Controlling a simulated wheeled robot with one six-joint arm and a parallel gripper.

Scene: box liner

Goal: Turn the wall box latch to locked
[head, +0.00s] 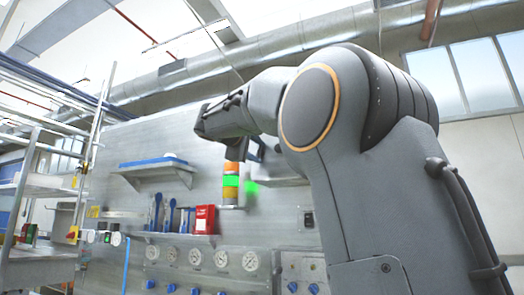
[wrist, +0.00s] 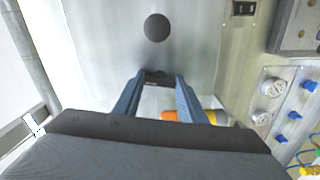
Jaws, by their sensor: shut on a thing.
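In the wrist view, my gripper (wrist: 159,80) has its two blue-grey fingers closed on a small dark piece (wrist: 157,76), which looks like the latch handle. The piece lies across between the fingertips, in front of a pale metal face (wrist: 195,45) that seems to be the wall box. A dark round disc (wrist: 157,27) sits on that face above the fingertips. Whether the latch stands at locked cannot be read. In the head view, my arm's wrist reaches the wall, and the fingers and latch are mostly hidden behind it.
A stack light (head: 231,181) with orange and green bands stands close below my wrist. A red box (head: 204,219) and blue tools (head: 171,214) are on a wall shelf. Gauges (head: 220,259) line the wall below. A grey box (wrist: 298,25) is at the wrist view's upper right.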

